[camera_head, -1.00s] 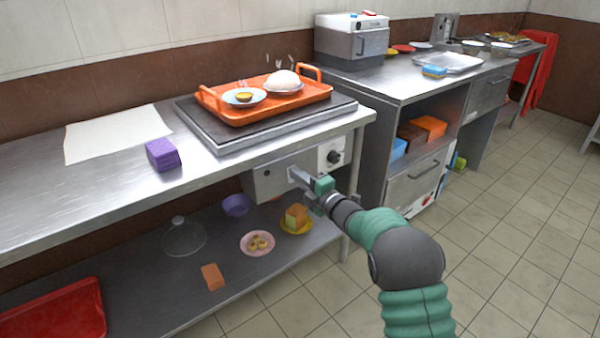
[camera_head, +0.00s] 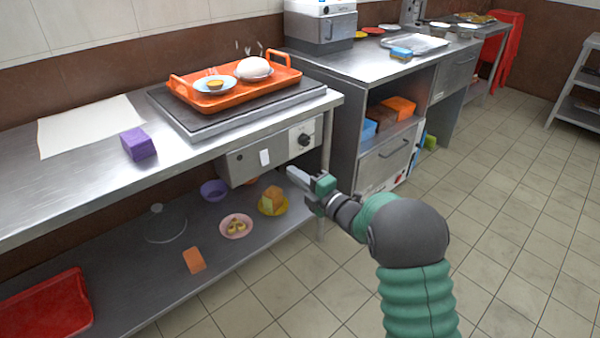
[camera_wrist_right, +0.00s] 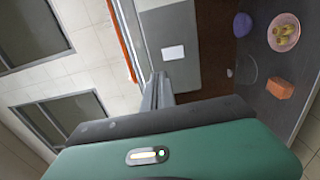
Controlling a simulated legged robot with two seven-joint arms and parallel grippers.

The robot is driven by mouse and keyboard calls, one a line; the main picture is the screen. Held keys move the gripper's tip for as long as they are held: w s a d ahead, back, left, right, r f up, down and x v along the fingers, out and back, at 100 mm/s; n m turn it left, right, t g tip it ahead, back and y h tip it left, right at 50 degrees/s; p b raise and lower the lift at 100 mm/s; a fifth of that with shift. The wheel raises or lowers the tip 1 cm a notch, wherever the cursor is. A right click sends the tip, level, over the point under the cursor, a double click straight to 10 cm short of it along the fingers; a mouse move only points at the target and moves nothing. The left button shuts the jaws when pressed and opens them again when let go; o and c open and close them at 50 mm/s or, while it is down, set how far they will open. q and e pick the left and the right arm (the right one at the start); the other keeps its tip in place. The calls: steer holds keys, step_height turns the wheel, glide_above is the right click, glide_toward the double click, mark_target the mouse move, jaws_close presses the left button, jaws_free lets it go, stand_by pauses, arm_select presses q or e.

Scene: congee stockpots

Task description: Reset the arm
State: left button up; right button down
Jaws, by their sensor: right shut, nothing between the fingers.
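My right gripper (camera_head: 298,178) is shut and empty in the head view. It is held in the air in front of the counter, below the tabletop and just right of the control box (camera_head: 240,164). The box has a pale switch plate (camera_head: 265,157) and a dark knob (camera_head: 304,139). A gap shows between the fingertips and the box. In the right wrist view the closed fingers (camera_wrist_right: 158,90) point toward the box front, with the switch plate (camera_wrist_right: 173,53) ahead of them. My left gripper is in neither view.
An orange tray (camera_head: 238,98) with plated food stands on the griddle (camera_head: 205,122). A purple block (camera_head: 138,143) sits on the counter. The lower shelf (camera_head: 140,290) holds bowls, plates and a red tray (camera_head: 45,308). A second counter (camera_head: 345,72) stands right. Tiled floor at right is clear.

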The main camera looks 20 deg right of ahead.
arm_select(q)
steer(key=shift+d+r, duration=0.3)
arm_select(e)
steer(key=shift+s+d+f, duration=0.15)
steer(key=shift+s+d, duration=0.5)
steer(key=shift+s, duration=0.05)
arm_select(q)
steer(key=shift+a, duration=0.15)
arm_select(e)
steer(key=shift+a, duration=0.2)
